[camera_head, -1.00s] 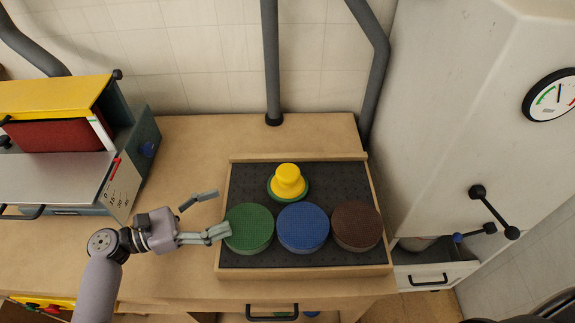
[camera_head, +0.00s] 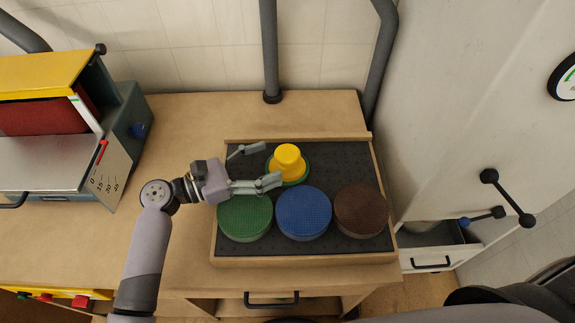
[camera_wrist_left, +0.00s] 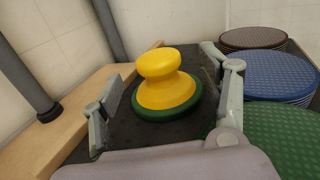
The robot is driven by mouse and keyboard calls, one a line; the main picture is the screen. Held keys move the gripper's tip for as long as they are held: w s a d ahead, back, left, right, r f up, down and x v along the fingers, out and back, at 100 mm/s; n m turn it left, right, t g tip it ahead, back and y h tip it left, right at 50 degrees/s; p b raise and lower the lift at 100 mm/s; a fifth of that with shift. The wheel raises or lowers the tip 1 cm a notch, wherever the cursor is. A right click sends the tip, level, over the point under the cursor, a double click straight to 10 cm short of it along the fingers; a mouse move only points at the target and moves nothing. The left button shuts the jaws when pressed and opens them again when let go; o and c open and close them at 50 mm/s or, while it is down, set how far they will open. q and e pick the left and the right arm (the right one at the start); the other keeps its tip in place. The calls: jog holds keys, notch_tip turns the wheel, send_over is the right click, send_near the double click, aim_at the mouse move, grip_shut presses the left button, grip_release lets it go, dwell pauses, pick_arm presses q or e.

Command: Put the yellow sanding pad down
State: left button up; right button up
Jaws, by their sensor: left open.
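The yellow sanding pad (camera_head: 287,158), a yellow knob on a green round base, stands upright on the dark mat of the wooden tray (camera_head: 300,258). It also shows in the left wrist view (camera_wrist_left: 165,82), ahead and between the open fingers. My left gripper (camera_head: 262,166) is open and empty, just left of the pad, with its fingers spread and apart from the knob. My right gripper does not clearly show.
Stacks of green (camera_head: 245,215), blue (camera_head: 303,212) and brown (camera_head: 360,210) discs stand along the tray's front. A yellow-topped sanding machine (camera_head: 60,130) is on the left. A white cabinet (camera_head: 460,100) stands right of the bench. The mat behind the pad is clear.

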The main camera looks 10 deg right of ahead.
aim_at(277, 156)
pick_arm(q)
jog(key=shift+w+d, duration=0.1)
jog(key=shift+d, duration=0.4)
jog(key=d+b, duration=0.1)
jog(key=d, duration=0.1)
jog(key=w+d+b, duration=0.1)
jog(key=d, duration=0.1)
jog(key=shift+w+d, duration=0.15)
jog(key=shift+d, duration=0.2)
jog(key=shift+r, duration=0.1)
jog(key=shift+c, duration=0.4)
jog(key=c, duration=1.2)
jog(key=shift+c, duration=0.8)
jog(key=shift+r, duration=0.15)
